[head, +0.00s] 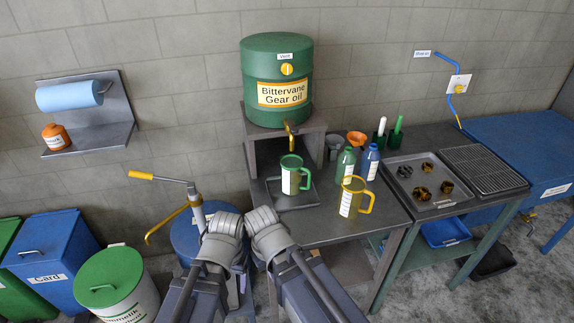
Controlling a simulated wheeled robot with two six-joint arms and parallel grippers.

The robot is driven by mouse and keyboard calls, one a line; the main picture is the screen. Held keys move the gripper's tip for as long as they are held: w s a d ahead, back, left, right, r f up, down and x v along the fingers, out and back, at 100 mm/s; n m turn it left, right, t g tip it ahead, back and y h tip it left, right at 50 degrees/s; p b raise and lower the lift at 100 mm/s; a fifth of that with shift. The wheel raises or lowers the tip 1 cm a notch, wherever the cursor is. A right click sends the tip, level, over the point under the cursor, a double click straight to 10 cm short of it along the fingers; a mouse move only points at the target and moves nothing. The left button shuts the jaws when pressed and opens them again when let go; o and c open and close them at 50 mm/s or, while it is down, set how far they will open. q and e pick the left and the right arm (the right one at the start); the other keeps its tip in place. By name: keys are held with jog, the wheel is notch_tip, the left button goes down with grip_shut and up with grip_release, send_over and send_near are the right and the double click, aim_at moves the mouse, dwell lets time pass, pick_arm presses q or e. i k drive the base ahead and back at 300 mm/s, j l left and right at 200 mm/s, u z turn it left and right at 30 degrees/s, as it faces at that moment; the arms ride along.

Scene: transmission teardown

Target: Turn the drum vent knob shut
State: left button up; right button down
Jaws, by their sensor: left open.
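The drum vent knob (287,69) is a small yellow knob high on that face, under a white "Vent" label (285,57). It is too small to tell whether it stands open or shut.
A yellow tap (290,131) hangs over a green jug (293,175) on a tray. A yellow jug (353,197), a green bottle (346,163) and a blue bottle (370,162) stand nearby. A pump with a yellow handle (141,175) rises at left. The air before the drum's face is clear.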

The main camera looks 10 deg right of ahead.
aim_at(287, 69)
jog(key=l+u, duration=0.2)
jog(key=u, duration=0.15)
jog(key=l+u, duration=0.2)
jog(key=u, duration=0.15)
jog(key=l+u, duration=0.15)
jog(key=l, duration=0.3)
jog(key=k+l+u, duration=0.15)
jog(key=l, duration=0.35)
jog(key=l+u, duration=0.15)
jog(key=l, duration=0.3)
jog(key=k+l, duration=0.1)
jog(key=l, duration=0.35)
jog(key=k+l, duration=0.1)
jog(key=l, duration=0.3)
jog(key=k+l, duration=0.1)
jog(key=l, duration=0.35)
jog(key=l+u, duration=0.1)
jog(key=l, duration=0.3)
jog(key=k+l, duration=0.2)
jog(key=l, duration=0.25)
